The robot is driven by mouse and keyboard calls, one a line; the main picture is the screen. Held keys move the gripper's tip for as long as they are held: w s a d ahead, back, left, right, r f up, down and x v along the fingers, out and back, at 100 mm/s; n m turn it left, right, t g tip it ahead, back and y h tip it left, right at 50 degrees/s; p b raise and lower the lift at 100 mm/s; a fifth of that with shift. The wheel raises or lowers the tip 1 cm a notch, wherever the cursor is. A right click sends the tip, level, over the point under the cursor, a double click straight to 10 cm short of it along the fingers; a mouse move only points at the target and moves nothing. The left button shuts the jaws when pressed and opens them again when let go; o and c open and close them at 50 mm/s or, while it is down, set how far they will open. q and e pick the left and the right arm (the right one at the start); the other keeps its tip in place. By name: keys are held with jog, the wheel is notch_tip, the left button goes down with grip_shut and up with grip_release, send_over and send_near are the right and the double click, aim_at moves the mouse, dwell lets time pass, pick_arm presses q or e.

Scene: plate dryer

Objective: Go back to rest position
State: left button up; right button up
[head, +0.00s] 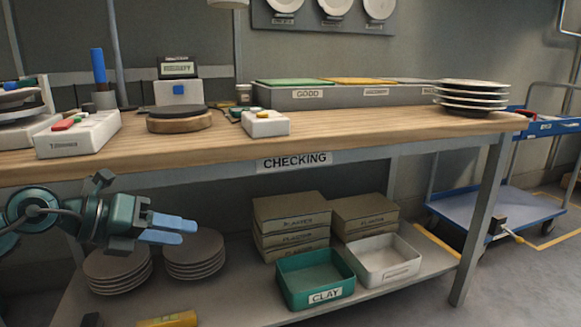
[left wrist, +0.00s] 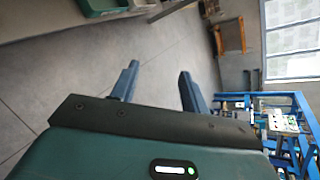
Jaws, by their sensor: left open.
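My left gripper (head: 172,230) reaches in from the left in the head view, in front of the workbench and below its wooden top. Its two blue fingers point right, apart and with nothing between them. In the left wrist view the open fingers (left wrist: 158,88) stand over bare grey floor. My right gripper is not in view.
The workbench top (head: 350,132) carries a stack of plates (head: 470,95) at its right end and several devices at left. The lower shelf (head: 235,290) holds plate stacks, boxes, a green bin (head: 314,280) and a white bin (head: 384,259). A blue cart (head: 500,205) stands at right.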

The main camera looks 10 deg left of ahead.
pick_arm(q)
jog(key=s+d+f+n+t+p, duration=0.1)
jog(key=s+d+f+n+t, duration=0.35)
jog(key=s+d+n, duration=0.75)
jog(key=s+d+f+n+t+p, duration=0.1)
jog(key=s+d+f+n+t, duration=0.4)
jog(key=n, duration=1.3)
jog(key=a+r+n+g+y+p, duration=0.2)
jog(key=a+r+g+y+p, duration=0.2)
jog(key=p, duration=3.4)
notch_tip(320, 180, up, 8)
jog(key=g+y, duration=0.1)
jog(key=g, duration=0.2)
jog(key=shift+n+y, duration=0.4)
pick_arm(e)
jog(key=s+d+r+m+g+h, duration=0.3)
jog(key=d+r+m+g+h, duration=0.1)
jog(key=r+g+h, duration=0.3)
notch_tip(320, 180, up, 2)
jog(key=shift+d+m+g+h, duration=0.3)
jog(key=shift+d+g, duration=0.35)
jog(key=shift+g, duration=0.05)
